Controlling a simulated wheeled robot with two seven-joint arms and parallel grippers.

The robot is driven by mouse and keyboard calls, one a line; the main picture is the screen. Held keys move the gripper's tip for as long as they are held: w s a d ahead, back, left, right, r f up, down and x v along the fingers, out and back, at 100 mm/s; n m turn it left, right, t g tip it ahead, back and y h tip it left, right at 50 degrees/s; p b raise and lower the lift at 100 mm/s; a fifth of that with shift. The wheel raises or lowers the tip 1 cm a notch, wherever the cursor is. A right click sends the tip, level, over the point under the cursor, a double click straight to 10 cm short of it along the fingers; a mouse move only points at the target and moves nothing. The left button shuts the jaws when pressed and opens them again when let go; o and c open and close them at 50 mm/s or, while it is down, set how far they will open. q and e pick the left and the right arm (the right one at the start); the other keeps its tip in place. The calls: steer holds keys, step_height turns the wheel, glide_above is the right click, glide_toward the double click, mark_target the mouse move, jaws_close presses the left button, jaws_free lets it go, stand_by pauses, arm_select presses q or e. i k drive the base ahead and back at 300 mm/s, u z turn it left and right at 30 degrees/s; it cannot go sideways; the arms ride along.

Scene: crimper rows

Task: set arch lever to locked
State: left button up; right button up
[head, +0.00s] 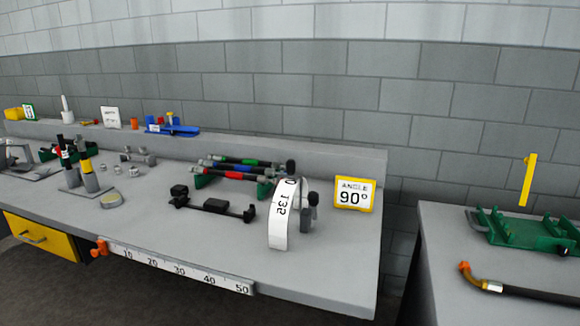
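A white curved arch scale (280,215) stands on the bench near its right end, with the figures 0 and 135 readable on it. A grey clamp-like part with a dark knob (312,199) sits against its right side; this may be the arch lever, but I cannot tell its setting. Another dark knob (290,167) shows just above and behind the arch. No locked marking is readable. Neither of my grippers is in view.
A yellow-framed sign (355,194) reading ANGLE 90° stands right of the arch. A black fixture (213,205) and a rack of coloured-band hoses (237,168) are left. A gap separates the right table (440,245), which holds a green cradle (525,231) and a bent hose (520,290).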

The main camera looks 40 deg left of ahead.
mark_target(313, 197)
steer(key=u, duration=1.15)
